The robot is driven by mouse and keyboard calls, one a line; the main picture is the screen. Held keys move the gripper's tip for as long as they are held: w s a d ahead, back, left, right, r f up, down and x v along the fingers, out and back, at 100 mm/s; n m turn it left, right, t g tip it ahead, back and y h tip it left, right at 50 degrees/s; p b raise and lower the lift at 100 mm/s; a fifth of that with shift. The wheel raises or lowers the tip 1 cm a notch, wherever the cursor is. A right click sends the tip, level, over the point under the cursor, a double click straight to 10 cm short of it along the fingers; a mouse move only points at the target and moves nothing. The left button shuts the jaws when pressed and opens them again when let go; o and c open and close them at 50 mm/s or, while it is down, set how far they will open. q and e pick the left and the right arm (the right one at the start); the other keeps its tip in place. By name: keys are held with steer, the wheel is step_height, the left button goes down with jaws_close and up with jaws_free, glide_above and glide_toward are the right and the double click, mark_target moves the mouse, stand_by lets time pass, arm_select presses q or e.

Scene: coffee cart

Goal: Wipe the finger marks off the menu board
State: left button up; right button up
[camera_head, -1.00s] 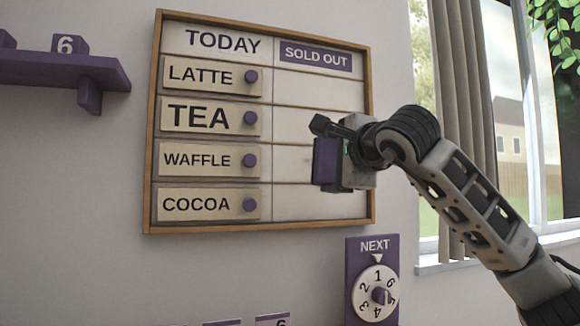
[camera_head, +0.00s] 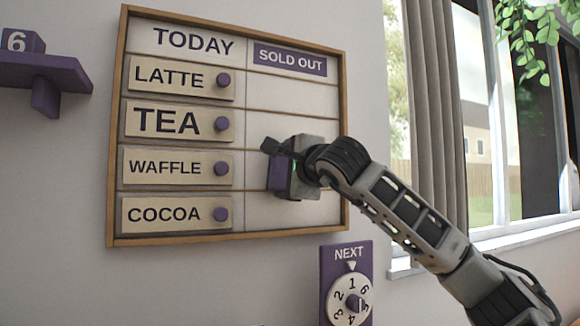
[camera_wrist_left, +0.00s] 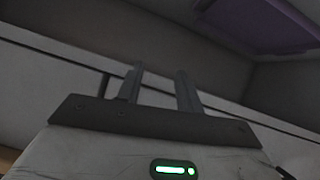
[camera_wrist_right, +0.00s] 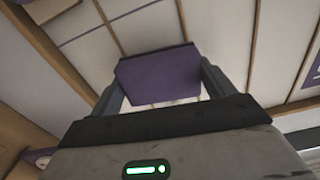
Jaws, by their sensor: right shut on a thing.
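The menu board (camera_head: 300,95) hangs on the wall in a wooden frame. Its left column has the name plates LATTE, TEA, WAFFLE and COCOA with purple knobs; its right column is pale under a SOLD OUT label. My right gripper (camera_head: 283,168) is shut on a purple block (camera_head: 276,174) in front of the right column, at the WAFFLE row. The block also shows between the fingers in the right wrist view (camera_wrist_right: 158,78). I cannot tell whether it touches the board. No finger marks are clear. My left gripper (camera_wrist_left: 160,80) is open and empty.
A purple dial sign marked NEXT (camera_head: 346,285) is on the wall below the board. A purple shelf (camera_head: 45,75) with a 6 block (camera_head: 20,41) is at the left. A curtain (camera_head: 432,130) and window are at the right.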

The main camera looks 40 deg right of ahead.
steer(key=shift+p+x, duration=0.35)
steer(key=shift+x, duration=0.7)
stand_by(0.5)
steer(key=shift+s+d+p, duration=0.8)
steer(key=shift+s+d, duration=0.95)
steer(key=shift+d, duration=3.65)
steer(key=shift+w+a, duration=0.6)
steer(key=shift+a, duration=1.25)
steer(key=shift+w+a, duration=0.6)
steer(key=shift+a, duration=1.2)
steer(key=shift+w+a, duration=0.6)
steer(key=shift+a, duration=1.25)
